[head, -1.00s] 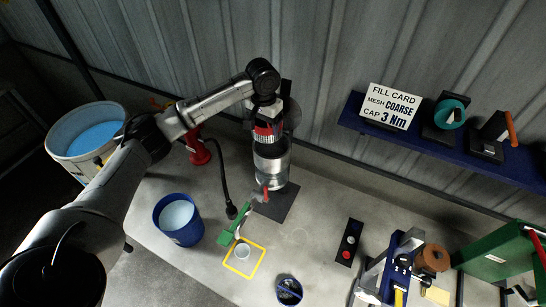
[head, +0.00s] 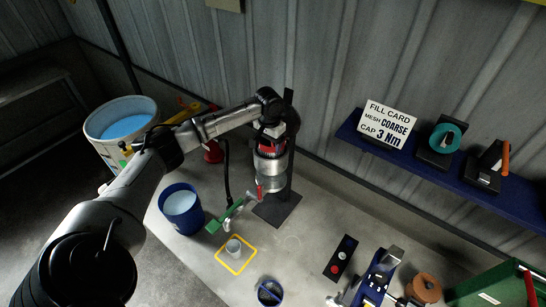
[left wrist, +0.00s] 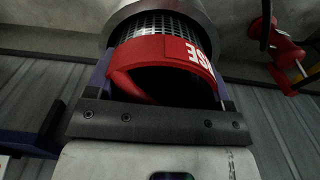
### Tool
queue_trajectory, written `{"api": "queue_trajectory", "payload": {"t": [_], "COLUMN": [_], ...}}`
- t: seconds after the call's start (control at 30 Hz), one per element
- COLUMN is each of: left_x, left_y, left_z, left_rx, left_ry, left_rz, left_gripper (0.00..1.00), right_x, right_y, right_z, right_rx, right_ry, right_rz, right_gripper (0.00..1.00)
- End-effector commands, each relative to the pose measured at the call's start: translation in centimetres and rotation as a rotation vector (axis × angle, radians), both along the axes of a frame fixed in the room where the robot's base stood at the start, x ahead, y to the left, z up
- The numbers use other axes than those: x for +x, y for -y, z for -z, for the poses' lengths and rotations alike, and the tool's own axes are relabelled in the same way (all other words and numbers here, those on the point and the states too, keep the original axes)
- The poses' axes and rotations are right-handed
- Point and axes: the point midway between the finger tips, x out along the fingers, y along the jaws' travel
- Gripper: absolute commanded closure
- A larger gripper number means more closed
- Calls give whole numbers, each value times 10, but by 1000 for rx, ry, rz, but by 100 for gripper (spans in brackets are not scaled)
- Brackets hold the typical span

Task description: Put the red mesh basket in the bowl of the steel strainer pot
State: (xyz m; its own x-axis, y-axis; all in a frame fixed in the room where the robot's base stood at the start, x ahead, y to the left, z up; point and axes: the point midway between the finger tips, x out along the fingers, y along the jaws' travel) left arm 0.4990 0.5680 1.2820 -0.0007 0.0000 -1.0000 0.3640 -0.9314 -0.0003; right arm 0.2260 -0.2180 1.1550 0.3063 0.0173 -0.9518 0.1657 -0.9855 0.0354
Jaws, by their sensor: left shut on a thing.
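The red mesh basket (head: 270,149) is at my left gripper (head: 272,130), upright over the mouth of the steel strainer pot (head: 269,174). In the left wrist view, the basket's red band (left wrist: 150,50) with white lettering is between the fingers of my left gripper (left wrist: 162,88), which is shut on it. Its grey mesh (left wrist: 160,24) lies within the outline of the pot's steel rim (left wrist: 118,16). How deep the mesh sits in the bowl is hidden. The pot is on the column stand above a dark base plate. My right gripper is not in view.
A dark post (head: 289,150) stands close behind the pot. A green-handled valve (head: 226,214) is below it, above a small cup (head: 233,246) in a yellow square. A blue bucket (head: 181,210) stands left. A blue shelf (head: 420,160) with a card is at right.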

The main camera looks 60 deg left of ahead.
Motion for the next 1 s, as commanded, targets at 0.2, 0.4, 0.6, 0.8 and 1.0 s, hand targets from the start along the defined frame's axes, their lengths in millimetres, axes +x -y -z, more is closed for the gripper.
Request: {"api": "queue_trajectory", "payload": {"t": [0.2,0.4,0.6,0.8,1.0], "left_x": [0,0,0,0,0], "left_y": [0,0,0,0,0], "left_z": [21,32,55,62,63], "left_rx": [0,0,0,0,0], "left_ry": [0,-1,-1,1,1], "left_rz": [-1,0,-1,0,0], "left_gripper": [54,54,54,54,54], "right_x": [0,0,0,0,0], "right_y": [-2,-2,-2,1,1], "right_z": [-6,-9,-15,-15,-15], "right_rx": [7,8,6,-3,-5], "right_ry": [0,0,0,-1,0], "right_rz": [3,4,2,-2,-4], "right_gripper": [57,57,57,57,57]}}
